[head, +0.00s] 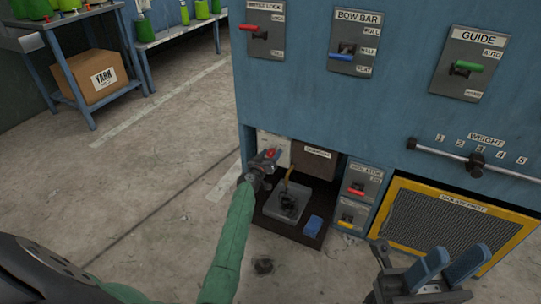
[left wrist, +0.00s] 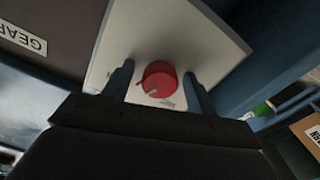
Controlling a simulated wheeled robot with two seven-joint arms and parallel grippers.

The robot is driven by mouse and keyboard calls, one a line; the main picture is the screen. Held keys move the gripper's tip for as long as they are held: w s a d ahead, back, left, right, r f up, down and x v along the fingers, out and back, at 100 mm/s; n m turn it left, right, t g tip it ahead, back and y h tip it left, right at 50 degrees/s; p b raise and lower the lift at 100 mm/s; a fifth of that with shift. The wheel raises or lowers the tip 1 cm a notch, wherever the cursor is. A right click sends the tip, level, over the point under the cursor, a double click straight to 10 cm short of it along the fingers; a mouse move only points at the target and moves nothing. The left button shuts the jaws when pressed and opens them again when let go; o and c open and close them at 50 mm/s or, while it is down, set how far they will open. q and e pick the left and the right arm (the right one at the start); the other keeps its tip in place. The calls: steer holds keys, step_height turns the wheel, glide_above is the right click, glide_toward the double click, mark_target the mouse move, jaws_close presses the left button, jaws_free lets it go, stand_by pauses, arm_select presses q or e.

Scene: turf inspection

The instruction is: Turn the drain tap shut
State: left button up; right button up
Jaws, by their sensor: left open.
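A round red knob (left wrist: 160,78) with a small pointer sits on a white panel (left wrist: 205,45). No drain label is readable, so I cannot tell whether this knob is the drain tap. In the left wrist view my left gripper is open, with one finger on each side of the knob. I cannot tell whether the fingers touch it. In the head view my left gripper (head: 265,163) is at the white panel (head: 275,147), with some red showing at its tips. My right gripper (head: 447,264) is open and empty at the lower right.
Beside the white panel, a low recess holds a grey tray (head: 276,208) with a dark part in it and a blue block (head: 313,225). Red (head: 357,188) and yellow (head: 347,217) levers are right of it. A yellow-framed grille (head: 400,210) is farther right.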

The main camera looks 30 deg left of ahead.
arm_select(q)
steer(key=shift+w, duration=0.1)
steer(key=c, duration=1)
steer(key=shift+n, duration=1.3)
steer(key=n, duration=0.3)
steer(key=shift+n+b, duration=0.3)
steer(key=n, duration=0.3)
steer(key=shift+n, duration=0.3)
steer(key=shift+a+f+n+p, duration=0.1)
steer(key=shift+n+p, duration=0.3)
steer(key=shift+n, duration=1.6)
